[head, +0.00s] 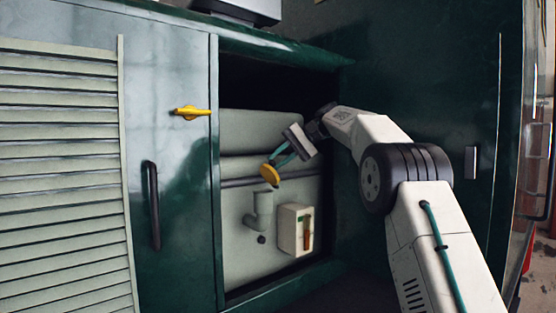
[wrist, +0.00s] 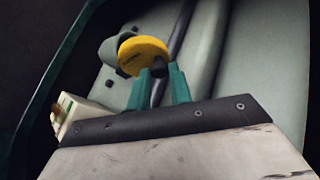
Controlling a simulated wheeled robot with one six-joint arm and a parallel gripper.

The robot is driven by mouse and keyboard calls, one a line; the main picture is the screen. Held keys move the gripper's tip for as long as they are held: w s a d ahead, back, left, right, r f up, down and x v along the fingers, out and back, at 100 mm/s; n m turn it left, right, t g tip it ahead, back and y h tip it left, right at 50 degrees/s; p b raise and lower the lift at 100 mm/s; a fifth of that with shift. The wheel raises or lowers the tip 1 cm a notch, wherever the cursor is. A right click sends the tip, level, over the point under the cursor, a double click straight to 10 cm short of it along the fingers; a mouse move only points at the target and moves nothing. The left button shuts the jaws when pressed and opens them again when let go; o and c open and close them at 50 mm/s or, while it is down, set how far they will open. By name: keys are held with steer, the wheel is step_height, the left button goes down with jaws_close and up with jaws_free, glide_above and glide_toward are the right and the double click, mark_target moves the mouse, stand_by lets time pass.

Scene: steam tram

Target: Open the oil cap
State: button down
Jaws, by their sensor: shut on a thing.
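The yellow oil cap (head: 270,173) is between the teal fingertips of my gripper (head: 278,160), which is shut on it. In the head view the cap is tilted, just above the upright end of the grey-green filler pipe (head: 263,206), and looks apart from it. In the wrist view the cap (wrist: 143,50) is beyond the fingertips of my gripper (wrist: 160,74) and partly covers the pipe (wrist: 113,46). The pipe's mouth is not clearly seen.
The pipe is inside an open dark-green compartment, beside a cream box (head: 292,229) with a red-brown lever. A louvred panel (head: 60,170), black handle (head: 152,205) and yellow latch (head: 190,112) are left of the opening. A dark-green panel is at the right.

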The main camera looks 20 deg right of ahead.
steer(key=c, duration=1.3)
jaws_free()
steer(key=s+r, duration=0.1)
steer(key=s, duration=0.4)
steer(key=s+a+r, duration=0.1)
steer(key=s+r, duration=0.1)
steer(key=s, duration=0.3)
steer(key=s+r, duration=0.2)
steer(key=s, duration=0.4)
steer(key=shift+a, duration=0.15)
